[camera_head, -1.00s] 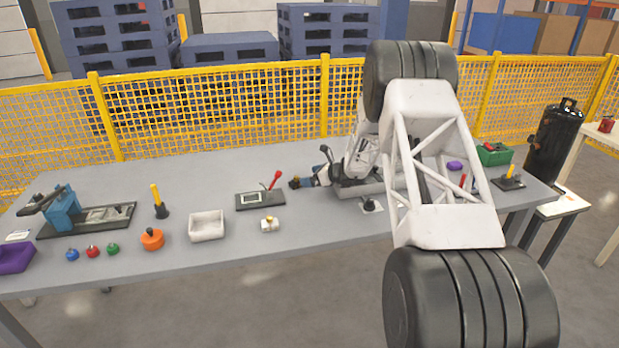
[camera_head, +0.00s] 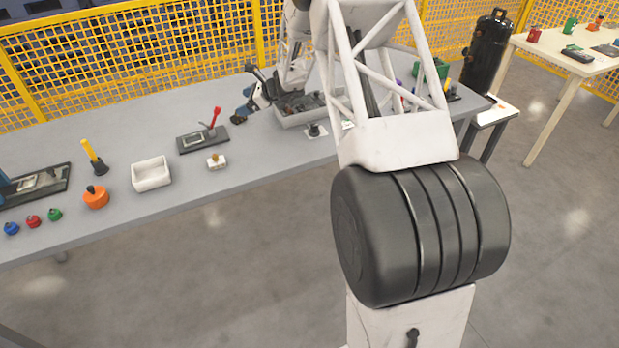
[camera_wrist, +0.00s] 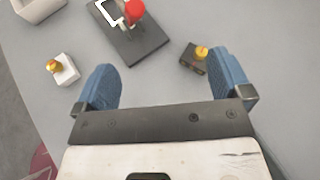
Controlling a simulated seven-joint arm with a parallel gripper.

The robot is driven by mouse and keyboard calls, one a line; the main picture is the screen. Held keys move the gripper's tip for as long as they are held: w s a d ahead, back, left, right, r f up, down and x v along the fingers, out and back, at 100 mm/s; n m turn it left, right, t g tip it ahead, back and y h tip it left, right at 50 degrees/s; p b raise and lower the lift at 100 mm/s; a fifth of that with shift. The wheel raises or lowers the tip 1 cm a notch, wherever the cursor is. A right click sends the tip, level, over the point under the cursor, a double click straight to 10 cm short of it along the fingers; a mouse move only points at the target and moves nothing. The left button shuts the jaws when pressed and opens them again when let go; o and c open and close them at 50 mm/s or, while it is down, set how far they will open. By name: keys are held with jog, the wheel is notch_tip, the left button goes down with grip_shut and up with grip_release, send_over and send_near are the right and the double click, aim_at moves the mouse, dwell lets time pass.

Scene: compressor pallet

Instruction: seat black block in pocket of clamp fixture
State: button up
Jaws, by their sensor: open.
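The black block (camera_wrist: 192,65) with a brass knob lies on the table, just inside my right-hand finger in the wrist view. It shows as a small dark shape (camera_head: 238,119) in the head view, close to my blue fingers. The clamp fixture (camera_head: 215,141) is a dark plate with a white-edged pocket and a red-handled lever; in the wrist view its plate (camera_wrist: 140,45) is partly cut off at the top. My gripper (camera_wrist: 165,72) is open and empty, its fingers well apart. The block looks nearer the right finger than the left; its height below them is unclear.
A white block with a brass knob (camera_head: 217,163) and a white bin (camera_head: 151,181) stand left of my gripper. An orange knobbed piece (camera_head: 95,198) and a yellow-handled tool (camera_head: 94,157) are farther left. A grey tray (camera_head: 297,117) lies beside my arm. The tabletop between block and fixture is clear.

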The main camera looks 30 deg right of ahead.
jog(key=s+a+r+n+g+h, duration=0.1)
jog(key=s+a+r+n+g, duration=0.2)
jog(key=s+r, duration=0.5)
jog(key=s+a+r+n+h, duration=0.1)
jog(key=s+a+r+n, duration=0.3)
jog(key=s, duration=0.7)
jog(key=s+a+r+n+g+h, duration=0.1)
jog(key=s+r+n+g, duration=0.1)
jog(key=s+r+n, duration=0.6)
jog(key=s+d+n+h, duration=0.1)
jog(key=s+n+h, duration=0.2)
jog(key=s, duration=1.5)
jog(key=s+d+n+h, duration=0.1)
jog(key=s+n+h, duration=0.3)
jog(key=s, duration=1.4)
jog(key=shift+s+d+r+n+h, duration=0.2)
jog(key=shift+d+n+h, duration=0.1)
jog(key=shift+n, duration=0.2)
jog(key=shift+c, duration=0.6)
jog(key=shift+w, duration=0.1)
